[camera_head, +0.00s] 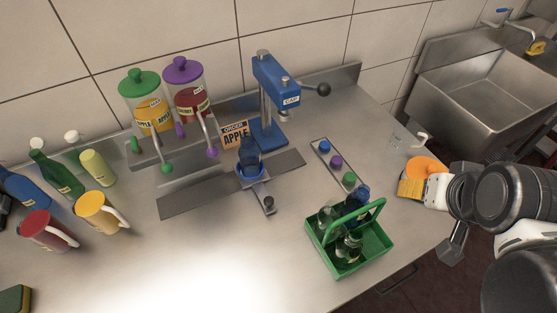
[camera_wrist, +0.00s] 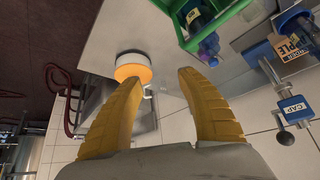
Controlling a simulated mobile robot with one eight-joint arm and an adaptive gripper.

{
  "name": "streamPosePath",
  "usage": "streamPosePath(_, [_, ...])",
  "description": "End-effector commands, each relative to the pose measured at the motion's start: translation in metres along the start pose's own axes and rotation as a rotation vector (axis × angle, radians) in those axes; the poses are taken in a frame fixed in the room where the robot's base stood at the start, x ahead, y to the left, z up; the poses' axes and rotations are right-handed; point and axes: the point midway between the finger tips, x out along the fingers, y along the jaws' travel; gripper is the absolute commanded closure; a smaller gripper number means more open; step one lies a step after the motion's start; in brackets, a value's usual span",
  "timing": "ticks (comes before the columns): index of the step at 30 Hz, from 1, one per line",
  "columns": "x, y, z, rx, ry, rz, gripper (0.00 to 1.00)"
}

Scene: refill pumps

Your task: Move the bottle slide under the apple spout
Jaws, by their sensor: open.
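The bottle slide is a blue holder (camera_head: 252,178) with a dark blue bottle (camera_head: 249,152) upright in it. It sits on a dark grey track (camera_head: 195,198) and has a short handle with a dark knob (camera_head: 269,202) toward the front. The apple dispenser (camera_head: 147,105) has a green lid and an APPLE label. Its spout with a green tip (camera_head: 166,168) is to the left of the slide. My gripper is open and empty at the right end of the counter, well away from the slide; its yellow fingers (camera_wrist: 162,77) are spread in the wrist view.
A purple-lidded dispenser (camera_head: 187,85) has its spout between the apple spout and slide. A blue cap press (camera_head: 275,95) stands behind the slide. A green bottle carrier (camera_head: 348,250) and cap strip (camera_head: 335,165) lie between slide and gripper.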

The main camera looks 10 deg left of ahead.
Motion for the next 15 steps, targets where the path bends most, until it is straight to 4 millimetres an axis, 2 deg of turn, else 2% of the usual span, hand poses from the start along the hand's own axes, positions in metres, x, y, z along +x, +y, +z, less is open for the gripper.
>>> streamPosePath(5, [0.008, -0.052, -0.021, 0.023, -0.118, -0.064, 0.54])
streamPosePath(9, [0.021, -0.115, -0.030, 0.051, -0.258, -0.093, 0.54])
streamPosePath(15, [0.042, -0.212, -0.017, 0.070, -0.446, -0.066, 0.54])
